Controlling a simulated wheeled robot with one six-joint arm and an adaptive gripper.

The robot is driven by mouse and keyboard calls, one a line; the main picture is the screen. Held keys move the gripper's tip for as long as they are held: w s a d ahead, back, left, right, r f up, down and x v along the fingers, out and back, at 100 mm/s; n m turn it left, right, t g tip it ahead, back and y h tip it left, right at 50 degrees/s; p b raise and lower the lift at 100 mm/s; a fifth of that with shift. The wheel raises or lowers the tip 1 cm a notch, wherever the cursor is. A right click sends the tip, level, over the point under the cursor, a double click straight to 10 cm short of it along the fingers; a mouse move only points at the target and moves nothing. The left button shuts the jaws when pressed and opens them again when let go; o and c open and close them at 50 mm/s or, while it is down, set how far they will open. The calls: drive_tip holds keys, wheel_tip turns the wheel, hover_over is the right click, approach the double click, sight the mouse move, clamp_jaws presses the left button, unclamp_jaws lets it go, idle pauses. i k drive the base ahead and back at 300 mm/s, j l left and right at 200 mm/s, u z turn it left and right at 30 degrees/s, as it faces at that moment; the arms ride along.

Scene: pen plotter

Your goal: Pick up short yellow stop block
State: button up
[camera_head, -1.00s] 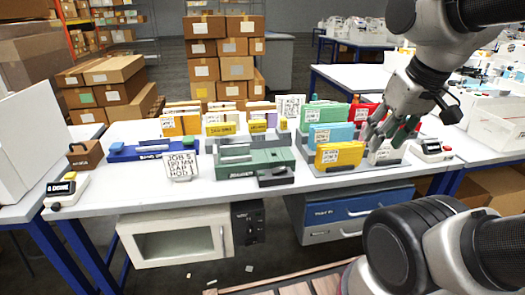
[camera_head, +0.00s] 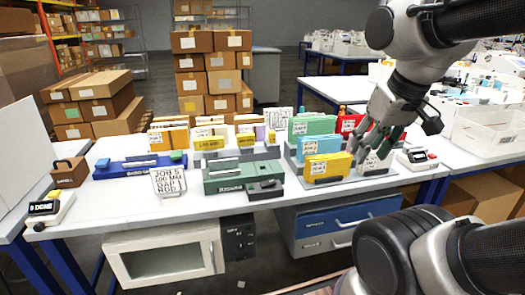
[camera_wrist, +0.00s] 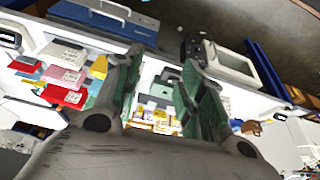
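A small yellow block (camera_head: 271,136) stands behind the green fixture (camera_head: 238,177) in the head view; it looks like the short stop block, but its label cannot be read. A wider yellow piece (camera_head: 209,144) and a small yellow piece (camera_head: 245,141) stand to its left. My gripper (camera_head: 368,146) is at the right, above the rack of coloured folders and apart from the yellow block. In the wrist view my gripper (camera_wrist: 160,88) has its green-padded fingers spread with nothing held between them.
A yellow folder (camera_head: 328,167) and a teal one (camera_head: 323,139) stand in the rack under my arm. A white job card (camera_head: 168,183) leans at the table front. A blue fixture (camera_head: 133,163) lies at the left. The white front strip of the table (camera_head: 120,215) is bare.

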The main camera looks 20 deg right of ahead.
sight(271, 133)
drive_tip(key=i+l, duration=0.2)
drive_tip(key=i, duration=0.3)
drive_tip(key=i+l+z, duration=0.1)
drive_tip(key=i, duration=0.45)
drive_tip(key=k+l, duration=0.05)
drive_tip(key=l, duration=0.05)
